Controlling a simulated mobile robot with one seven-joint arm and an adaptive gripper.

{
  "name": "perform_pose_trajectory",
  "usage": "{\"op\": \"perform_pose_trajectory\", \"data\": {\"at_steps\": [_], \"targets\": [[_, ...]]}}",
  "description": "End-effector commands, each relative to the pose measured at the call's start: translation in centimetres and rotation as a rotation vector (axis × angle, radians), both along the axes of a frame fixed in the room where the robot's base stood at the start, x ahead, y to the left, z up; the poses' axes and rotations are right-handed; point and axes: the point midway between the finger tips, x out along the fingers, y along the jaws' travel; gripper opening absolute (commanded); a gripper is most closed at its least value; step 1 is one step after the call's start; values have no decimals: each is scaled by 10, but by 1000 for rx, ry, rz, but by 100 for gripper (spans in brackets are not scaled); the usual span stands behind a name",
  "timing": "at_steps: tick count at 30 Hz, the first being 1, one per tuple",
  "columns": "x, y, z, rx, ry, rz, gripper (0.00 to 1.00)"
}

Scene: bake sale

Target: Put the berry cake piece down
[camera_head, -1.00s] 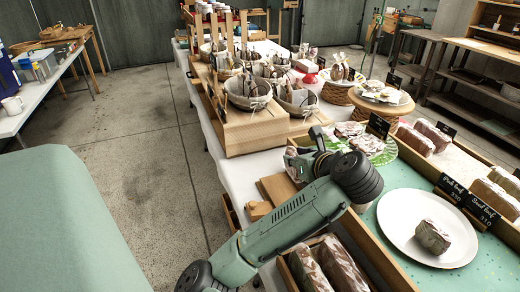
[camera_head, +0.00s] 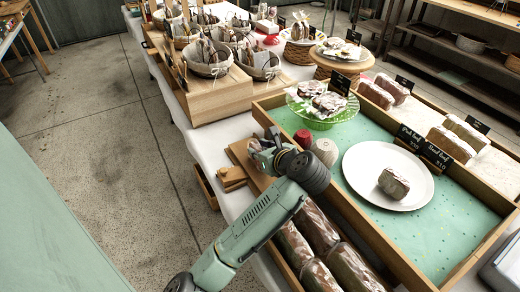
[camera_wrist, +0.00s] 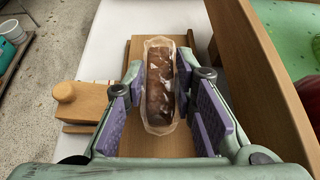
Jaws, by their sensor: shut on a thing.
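The berry cake piece (camera_wrist: 160,88) appears to be the wrapped, dark brown, pale-flecked loaf piece in the wrist view. It is between the purple-padded fingers of my gripper (camera_wrist: 162,108), which is shut on it. The piece is over a wooden board (camera_wrist: 148,50); I cannot tell whether it touches the board. In the head view my gripper (camera_head: 268,155) is over the same board (camera_head: 240,150), left of the tray, and the held piece is hidden there.
A wooden-walled green tray (camera_head: 435,240) holds a white plate (camera_head: 365,165) with one cake piece (camera_head: 394,183), and a green cake stand (camera_head: 318,122). Several wrapped loaves (camera_head: 352,268) lie in front. A wooden block (camera_wrist: 78,102) is beside the board. The tray wall (camera_wrist: 250,70) rises close on the right.

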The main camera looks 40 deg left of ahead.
Motion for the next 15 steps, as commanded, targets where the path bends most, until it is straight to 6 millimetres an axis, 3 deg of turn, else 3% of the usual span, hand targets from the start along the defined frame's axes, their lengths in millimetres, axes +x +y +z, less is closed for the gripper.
{"op": "perform_pose_trajectory", "data": {"at_steps": [5,6,15], "targets": [[0,0,-4,0,0,-1,15],[0,0,-4,0,0,-1,25],[0,0,-3,0,0,-1,45]]}}
